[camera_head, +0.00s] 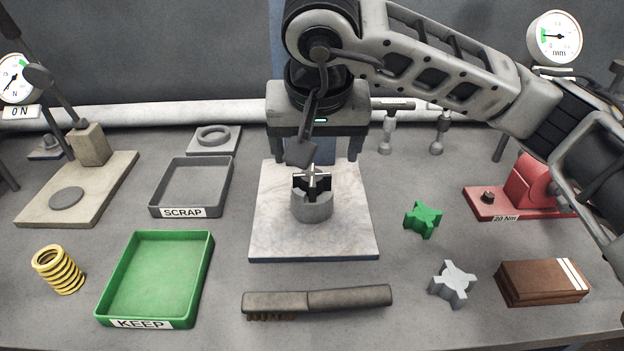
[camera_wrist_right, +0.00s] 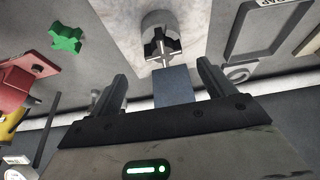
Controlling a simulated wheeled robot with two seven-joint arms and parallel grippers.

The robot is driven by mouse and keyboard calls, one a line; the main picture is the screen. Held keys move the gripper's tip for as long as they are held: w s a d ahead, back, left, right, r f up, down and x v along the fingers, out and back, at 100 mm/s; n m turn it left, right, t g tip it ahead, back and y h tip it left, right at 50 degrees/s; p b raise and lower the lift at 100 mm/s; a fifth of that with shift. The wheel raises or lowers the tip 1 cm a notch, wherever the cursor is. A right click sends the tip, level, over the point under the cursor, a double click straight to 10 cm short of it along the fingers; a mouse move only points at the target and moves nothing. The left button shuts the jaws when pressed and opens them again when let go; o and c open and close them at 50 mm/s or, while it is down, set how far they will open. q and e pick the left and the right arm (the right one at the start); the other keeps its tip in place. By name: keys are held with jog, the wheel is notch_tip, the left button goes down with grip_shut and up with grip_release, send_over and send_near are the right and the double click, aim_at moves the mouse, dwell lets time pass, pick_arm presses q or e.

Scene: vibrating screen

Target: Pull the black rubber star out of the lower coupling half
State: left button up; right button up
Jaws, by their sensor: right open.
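The black rubber star (camera_head: 300,184) sits in the top of the lower coupling half (camera_head: 312,210), a short grey cylinder upright on a pale square plate (camera_head: 275,240). A lighter metallic cross shape shows at the star's top. In the right wrist view the star (camera_wrist_right: 152,49) shows as a dark cross in the round coupling half (camera_wrist_right: 157,20). My right gripper (camera_head: 315,158) is open and empty, behind and above the star in the head view. Its fingers stand apart, not touching the star; the star lies ahead of the gap between them (camera_wrist_right: 162,75). My left gripper is out of view.
A grey SCRAP tray (camera_head: 153,192) and a green KEEP tray (camera_head: 205,270) stand left of the plate. A brush (camera_head: 345,299) lies in front. A green star (camera_head: 423,220) and a grey star (camera_head: 454,283) lie to the right, near a brown block (camera_head: 540,284).

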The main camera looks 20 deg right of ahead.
aim_at(312, 174)
jog(key=shift+p+x, duration=0.55)
jog(key=shift+x, duration=2.75)
jog(key=shift+w+a, duration=0.15)
jog(key=shift+a, duration=0.05)
jog(key=shift+r, duration=0.1)
jog(key=c, duration=1.1)
